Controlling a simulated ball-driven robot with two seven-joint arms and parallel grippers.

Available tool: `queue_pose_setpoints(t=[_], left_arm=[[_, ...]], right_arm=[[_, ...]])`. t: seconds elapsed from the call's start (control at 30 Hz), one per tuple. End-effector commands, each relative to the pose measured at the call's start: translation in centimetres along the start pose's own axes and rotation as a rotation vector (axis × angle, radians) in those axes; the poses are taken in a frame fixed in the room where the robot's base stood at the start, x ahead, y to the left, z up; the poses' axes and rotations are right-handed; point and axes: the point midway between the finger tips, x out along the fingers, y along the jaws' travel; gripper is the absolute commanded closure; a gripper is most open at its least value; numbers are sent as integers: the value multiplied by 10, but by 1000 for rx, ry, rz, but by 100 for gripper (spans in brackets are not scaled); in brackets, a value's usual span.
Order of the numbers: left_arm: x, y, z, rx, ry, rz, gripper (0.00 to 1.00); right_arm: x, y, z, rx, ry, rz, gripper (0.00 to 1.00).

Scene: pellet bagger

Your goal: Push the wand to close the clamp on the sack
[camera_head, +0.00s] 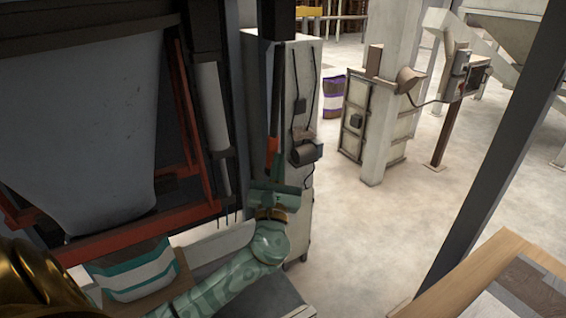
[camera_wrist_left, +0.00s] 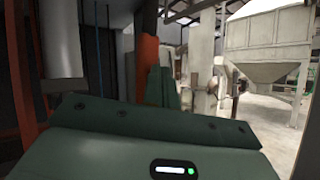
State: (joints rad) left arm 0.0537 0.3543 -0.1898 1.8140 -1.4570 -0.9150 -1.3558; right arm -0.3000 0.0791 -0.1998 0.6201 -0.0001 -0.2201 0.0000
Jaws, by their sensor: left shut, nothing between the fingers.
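The wand (camera_head: 271,150) seems to be the upright bar with an orange-red lower part, right of the hopper. It also shows as an orange post in the left wrist view (camera_wrist_left: 148,70). My left gripper (camera_head: 277,172) is shut and empty, its green fingers pointing up beside the orange part. In the left wrist view the fingers (camera_wrist_left: 162,88) overlap the post's edge; I cannot tell whether they touch it. The white and teal sack (camera_head: 135,272) is below the grey hopper spout (camera_head: 80,130). A red frame (camera_head: 140,240), perhaps the clamp, crosses above the sack. My right gripper is not in view.
A white cylinder (camera_head: 212,105) hangs left of the wand. A tall pale cabinet (camera_head: 297,110) stands close behind my left gripper. A dark slanting post (camera_head: 495,165) and a wooden table (camera_head: 490,275) are at the right. The floor between is clear.

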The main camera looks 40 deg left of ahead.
Motion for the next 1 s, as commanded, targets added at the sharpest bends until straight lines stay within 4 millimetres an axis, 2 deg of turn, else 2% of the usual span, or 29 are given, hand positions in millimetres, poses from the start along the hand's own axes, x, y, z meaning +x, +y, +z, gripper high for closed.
queue_pose_setpoints(t=[1.0], left_arm=[[-36,-26,26,-1,0,1,100]], right_arm=[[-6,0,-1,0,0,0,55]])
